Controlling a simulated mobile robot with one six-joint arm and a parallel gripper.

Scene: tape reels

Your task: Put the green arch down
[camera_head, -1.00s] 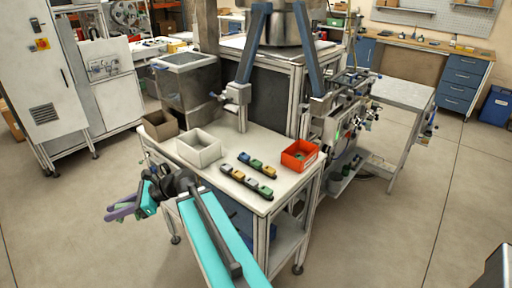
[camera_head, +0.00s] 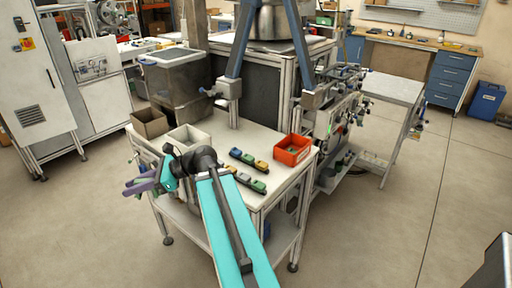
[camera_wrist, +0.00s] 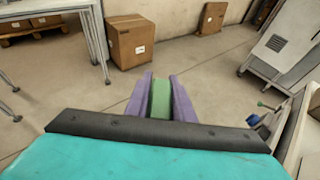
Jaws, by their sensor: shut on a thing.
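The green arch (camera_wrist: 161,98) is held between the two purple fingers of my gripper (camera_wrist: 160,84) in the wrist view. Only a narrow green strip of it shows, so its full shape is hidden. In the head view my gripper (camera_head: 132,187) is at the left, beside the left edge of the white table (camera_head: 265,145), with floor in the picture behind it. I cannot make out the arch clearly there. In the wrist view the floor lies beyond the fingers, and the arch appears held in the air.
On the table are a brown box (camera_head: 149,122), a white box (camera_head: 188,136) partly covered by my arm, a red bin (camera_head: 292,150) and rows of coloured blocks (camera_head: 249,160). A cardboard box (camera_wrist: 130,42) stands on the floor. A metal frame rises behind the table.

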